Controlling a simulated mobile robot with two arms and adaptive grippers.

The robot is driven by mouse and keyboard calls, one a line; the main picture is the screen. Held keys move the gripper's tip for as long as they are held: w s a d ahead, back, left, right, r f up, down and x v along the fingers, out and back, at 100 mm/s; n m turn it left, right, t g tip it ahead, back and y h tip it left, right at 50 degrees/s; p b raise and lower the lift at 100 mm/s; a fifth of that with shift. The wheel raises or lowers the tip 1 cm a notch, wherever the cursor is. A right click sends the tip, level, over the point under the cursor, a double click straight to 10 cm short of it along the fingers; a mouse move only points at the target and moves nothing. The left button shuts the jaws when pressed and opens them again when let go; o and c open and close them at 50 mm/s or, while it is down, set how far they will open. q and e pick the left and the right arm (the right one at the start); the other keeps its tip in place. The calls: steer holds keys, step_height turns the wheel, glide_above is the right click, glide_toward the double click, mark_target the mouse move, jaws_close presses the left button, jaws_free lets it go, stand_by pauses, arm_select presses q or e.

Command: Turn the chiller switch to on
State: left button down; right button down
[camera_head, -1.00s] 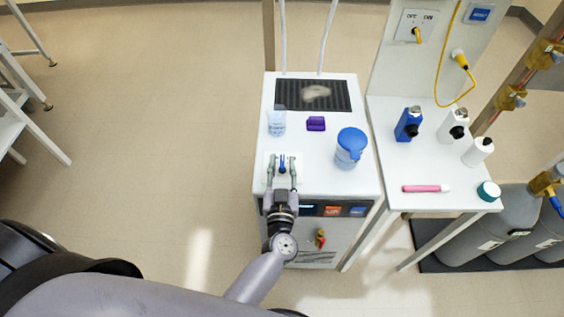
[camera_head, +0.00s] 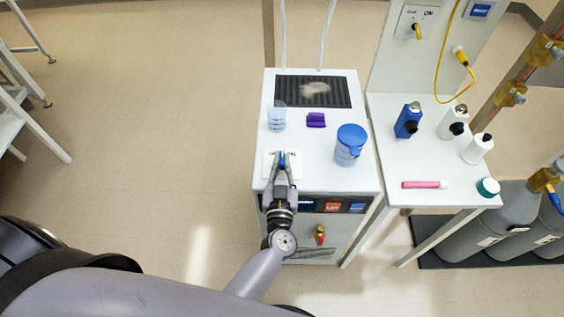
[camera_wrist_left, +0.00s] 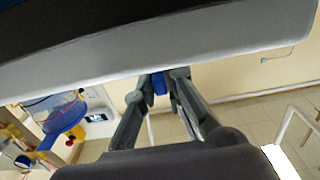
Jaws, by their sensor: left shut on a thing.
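The chiller (camera_head: 335,180) is a white box with a dark grille on its top. Its switch is a small blue knob (camera_head: 282,156) on a white plate (camera_head: 268,165) near the front left of the top. My left gripper (camera_head: 281,162) reaches in from the front and is shut on the blue knob. In the left wrist view the blue knob (camera_wrist_left: 158,83) sits between the two fingertips. The plate's lettering is mostly hidden by the fingers, so I cannot read which way the knob points. My right gripper is not in view.
On the chiller's top stand a clear cup (camera_head: 277,118), a purple block (camera_head: 316,120) and a blue-lidded jug (camera_head: 350,145). A side table (camera_head: 420,165) at the right holds inhaler-like bottles and a pink pen (camera_head: 424,184). Gas cylinders (camera_head: 490,235) stand at the far right.

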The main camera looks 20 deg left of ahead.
arm_select(q)
steer(key=shift+h, duration=0.3)
steer(key=shift+a+r+m+h+p, duration=0.1)
steer(key=shift+a+m+h+p, duration=0.1)
steer(key=shift+m+h+p, duration=0.65)
steer(key=m+h, duration=0.1)
steer(key=h, duration=0.1)
steer(key=shift+m+t+h, duration=0.3)
steer(key=shift+m+h, duration=0.05)
steer(key=shift+a+f+m+h+b, duration=0.1)
steer(key=shift+m+h+b, duration=0.35)
steer(key=shift+h, duration=0.4)
steer(key=shift+a+f+m+h+b, duration=0.1)
steer(key=shift+m+h+b, duration=0.25)
steer(key=shift+m+h, duration=0.35)
steer(key=shift+h, duration=0.65)
steer(key=shift+r+m, duration=0.1)
steer(key=shift+m, duration=0.15)
steer(key=c, duration=1.7)
jaws_free()
